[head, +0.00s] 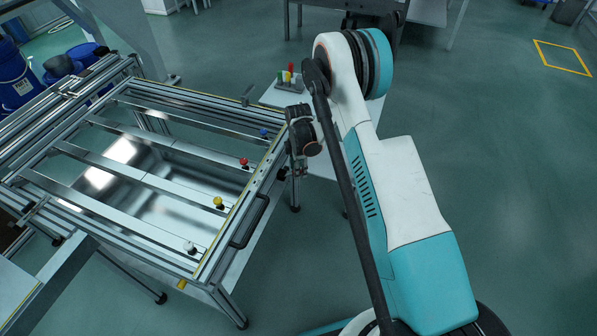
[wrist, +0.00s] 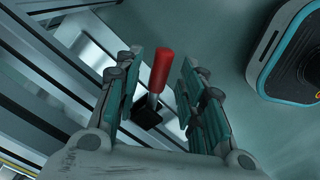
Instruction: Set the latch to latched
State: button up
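A lever with a red handle (wrist: 160,70), which looks like the latch, stands on a small black base (wrist: 147,113) in the wrist view. My gripper (wrist: 162,62) is open, with one finger on each side of the red handle and visible gaps between. The handle leans slightly to the right of its base. In the head view my gripper (head: 299,170) points down beside the right edge of the panel frame (head: 225,232). I cannot make out the red lever there; my gripper and wrist probably cover it.
The frame carries a blue knob (head: 264,133), a red knob (head: 244,162), a yellow knob (head: 218,202) and a white knob (head: 190,247). A black handle (head: 250,222) sticks out from its right side.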

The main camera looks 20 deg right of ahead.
jog(key=shift+f, duration=0.35)
jog(key=shift+c, duration=0.6)
grip_shut()
